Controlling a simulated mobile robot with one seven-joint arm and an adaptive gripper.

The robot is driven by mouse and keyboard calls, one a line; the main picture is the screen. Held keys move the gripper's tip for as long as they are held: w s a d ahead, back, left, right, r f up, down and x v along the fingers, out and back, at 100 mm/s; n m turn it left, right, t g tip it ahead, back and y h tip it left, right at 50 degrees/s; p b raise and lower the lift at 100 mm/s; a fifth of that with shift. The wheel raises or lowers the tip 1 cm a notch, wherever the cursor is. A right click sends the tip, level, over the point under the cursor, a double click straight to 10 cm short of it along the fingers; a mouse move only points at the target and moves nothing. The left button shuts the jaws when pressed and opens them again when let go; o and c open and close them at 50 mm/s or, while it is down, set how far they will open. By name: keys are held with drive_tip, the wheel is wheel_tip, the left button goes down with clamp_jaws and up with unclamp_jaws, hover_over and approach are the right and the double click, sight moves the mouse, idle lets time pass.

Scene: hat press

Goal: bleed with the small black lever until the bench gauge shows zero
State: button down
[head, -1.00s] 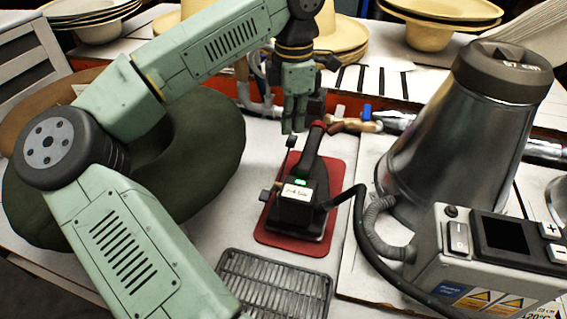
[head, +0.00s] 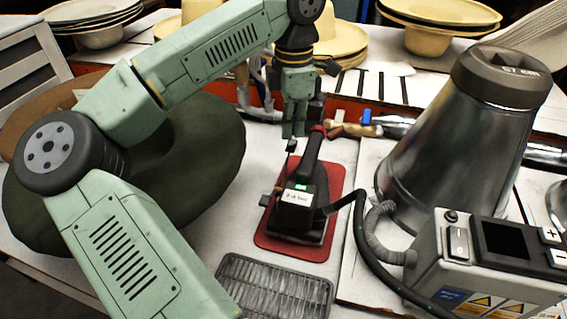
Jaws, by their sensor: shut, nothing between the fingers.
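A dark hand iron (head: 301,205) with a white readout (head: 297,198) and a green light stands on a red mat (head: 338,185). The readout's characters are too small to read surely. A small black lever (head: 291,147) with a thin stem stands up at the iron's upper left. My gripper (head: 293,134) points down with its fingers together and empty, just above the lever's tip. I cannot tell whether they touch. No dial that is clearly the bench gauge is in view.
A steel cone (head: 450,150) and a control box (head: 490,255) with a dark screen stand at the right. A black hose (head: 362,235) runs to the iron. A metal grate (head: 273,285) lies in front. A dark green hat (head: 205,150) lies at the left, under my arm.

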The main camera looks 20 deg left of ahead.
sight(292, 144)
drive_tip(key=shift+f+b, duration=1.35)
drive_tip(key=shift+f, duration=0.5)
idle(0.3)
drive_tip(key=shift+r, duration=0.1)
drive_tip(key=shift+r+p, duration=2.45)
drive_tip(key=shift+r, duration=1.05)
